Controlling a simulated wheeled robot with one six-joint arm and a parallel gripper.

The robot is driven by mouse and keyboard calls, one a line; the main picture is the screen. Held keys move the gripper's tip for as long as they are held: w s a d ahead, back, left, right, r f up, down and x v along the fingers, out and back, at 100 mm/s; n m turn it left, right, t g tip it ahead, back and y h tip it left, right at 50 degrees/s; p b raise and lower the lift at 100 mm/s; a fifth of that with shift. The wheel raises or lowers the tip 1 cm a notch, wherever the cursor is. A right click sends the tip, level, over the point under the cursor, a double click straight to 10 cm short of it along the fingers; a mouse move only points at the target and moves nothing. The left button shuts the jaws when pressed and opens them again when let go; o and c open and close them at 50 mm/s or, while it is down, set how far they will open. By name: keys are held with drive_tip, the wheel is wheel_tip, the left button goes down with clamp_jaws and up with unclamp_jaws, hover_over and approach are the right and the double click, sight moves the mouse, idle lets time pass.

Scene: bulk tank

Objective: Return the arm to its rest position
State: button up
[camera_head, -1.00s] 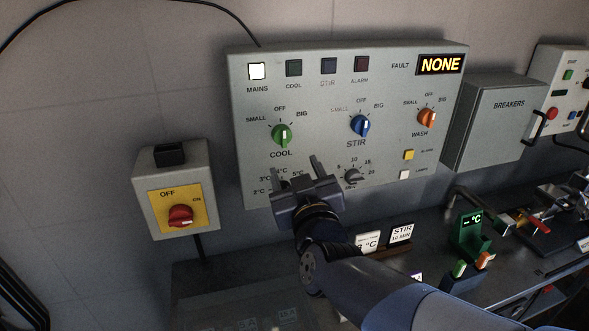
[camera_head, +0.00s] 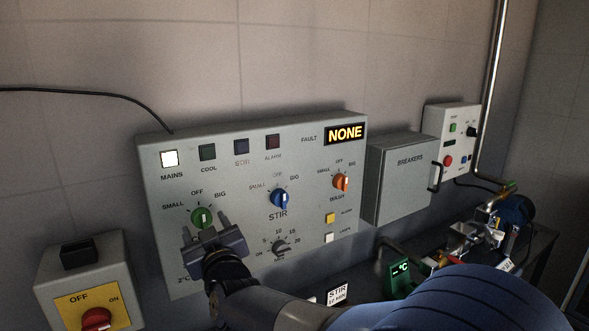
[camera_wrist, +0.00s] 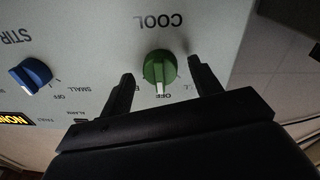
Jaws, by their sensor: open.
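My gripper (camera_head: 208,222) is open and empty. It is in front of the grey control panel (camera_head: 300,150), near the green COOL knob (camera_head: 201,215). In the wrist view, the two fingers stand apart on either side of the green knob (camera_wrist: 159,70) in the picture; I cannot tell whether they touch it. The knob's white mark points toward OFF. My arm reaches in from the lower right in the head view. The gripper hides most of the temperature dial below the COOL knob.
The blue STIR knob (camera_head: 279,198) and orange WASH knob (camera_head: 341,181) are on the same panel. The breaker box (camera_head: 405,180) is to the right.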

drive_tip(key=shift+w+a, duration=0.3)
drive_tip(key=shift+w, duration=0.2)
